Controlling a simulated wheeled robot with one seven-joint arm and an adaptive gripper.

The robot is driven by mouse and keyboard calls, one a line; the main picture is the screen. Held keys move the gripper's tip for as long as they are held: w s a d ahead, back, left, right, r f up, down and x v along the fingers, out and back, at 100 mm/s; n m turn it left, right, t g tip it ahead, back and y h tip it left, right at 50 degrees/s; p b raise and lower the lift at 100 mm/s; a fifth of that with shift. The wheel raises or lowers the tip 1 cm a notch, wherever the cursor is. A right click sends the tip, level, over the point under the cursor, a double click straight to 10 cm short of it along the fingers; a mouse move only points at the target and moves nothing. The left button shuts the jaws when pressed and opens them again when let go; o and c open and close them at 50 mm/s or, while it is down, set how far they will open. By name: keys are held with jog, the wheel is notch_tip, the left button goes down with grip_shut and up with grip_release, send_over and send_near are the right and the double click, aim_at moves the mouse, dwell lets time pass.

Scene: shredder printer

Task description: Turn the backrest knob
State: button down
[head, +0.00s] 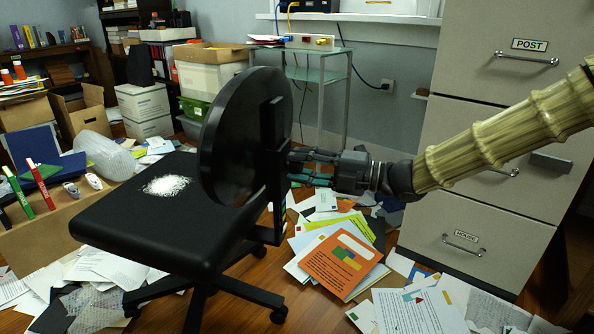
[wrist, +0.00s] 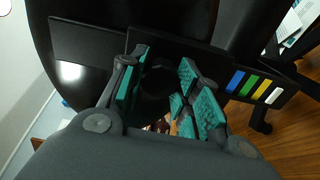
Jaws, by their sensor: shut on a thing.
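A black office chair stands with its round backrest (head: 232,135) upright above the flat seat (head: 150,215). My gripper (head: 292,170) is behind the backrest, at the upright support bar (head: 273,140), coming from the right. In the wrist view, my gripper (wrist: 160,85) has its teal-padded fingers on both sides of a dark round knob (wrist: 157,82) and is shut on it. The knob blends into the dark chair, and its full outline is hard to see. In the head view the knob is hidden by the fingers and bar.
White shreds (head: 166,186) lie on the seat. A grey filing cabinet (head: 475,190) stands close to my arm at the right. Papers (head: 345,257) cover the floor. A glass side table (head: 318,75) stands behind. Coloured stripes (wrist: 253,86) mark the chair's support.

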jog(key=n, duration=0.6)
jog(key=shift+w+d+r, duration=0.1)
jog(key=shift+w+r, duration=0.05)
jog(key=shift+n, duration=0.3)
jog(key=n, duration=0.5)
jog(key=shift+n, duration=0.3)
jog(key=c, duration=1.5)
grip_release()
jog(key=shift+n, duration=0.3)
jog(key=o, duration=0.8)
